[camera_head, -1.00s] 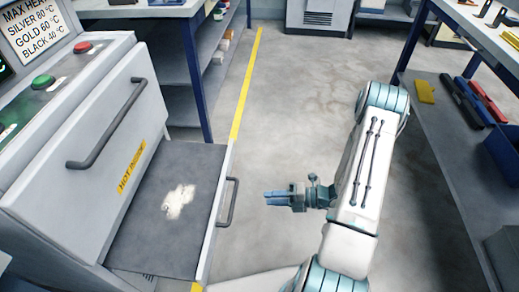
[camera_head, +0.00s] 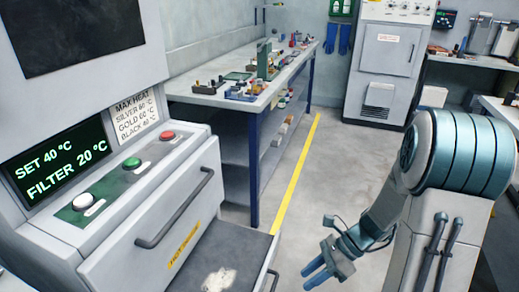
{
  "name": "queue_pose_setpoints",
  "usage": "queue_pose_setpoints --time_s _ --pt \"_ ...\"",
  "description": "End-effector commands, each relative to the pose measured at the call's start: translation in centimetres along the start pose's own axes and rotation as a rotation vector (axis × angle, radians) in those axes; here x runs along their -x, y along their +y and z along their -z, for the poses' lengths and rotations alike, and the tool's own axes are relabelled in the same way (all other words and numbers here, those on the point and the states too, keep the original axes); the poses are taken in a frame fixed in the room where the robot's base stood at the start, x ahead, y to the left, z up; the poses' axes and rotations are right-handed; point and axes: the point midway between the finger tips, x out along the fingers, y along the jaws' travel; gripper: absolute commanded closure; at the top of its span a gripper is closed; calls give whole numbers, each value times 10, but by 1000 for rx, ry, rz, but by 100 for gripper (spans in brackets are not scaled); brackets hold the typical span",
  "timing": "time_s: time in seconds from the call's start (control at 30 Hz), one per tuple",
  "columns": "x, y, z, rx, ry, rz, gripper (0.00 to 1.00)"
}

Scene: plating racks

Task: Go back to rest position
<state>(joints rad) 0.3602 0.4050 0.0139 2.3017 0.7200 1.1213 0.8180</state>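My gripper (camera_head: 316,270) shows low in the head view, right of the open drawer. Its blue fingers point down and to the left over the grey floor, and nothing shows between them. The gap between the fingertips is too small to judge. My arm is folded at the right of the picture, with its large teal joint raised. The gripper is apart from the drawer (camera_head: 240,247) and its handle.
The oven (camera_head: 165,215) at the left has a bar handle, buttons and a display reading SET 40 °C, FILTER 20 °C. A workbench (camera_head: 215,98) with small items stands behind it. A grey cabinet (camera_head: 385,60) stands at the back. Floor beside the yellow line (camera_head: 298,165) is clear.

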Motion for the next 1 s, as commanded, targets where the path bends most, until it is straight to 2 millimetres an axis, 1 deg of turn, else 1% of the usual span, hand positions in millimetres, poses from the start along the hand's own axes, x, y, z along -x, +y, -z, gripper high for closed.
queue_pose_setpoints --time_s 0.03,0.1,0.4,0.7,0.83,0.9,1.0 --pt "15 12 -17 98 55 3 68" --pt "28 25 -30 236 132 2 68" --pt "85 76 -79 821 465 -35 68" --pt "145 121 -124 1365 813 -112 68" --pt "165 135 -138 1533 934 -149 68" --pt "171 139 -142 1594 981 -165 68" --pt "176 143 -146 1646 1022 -181 68"
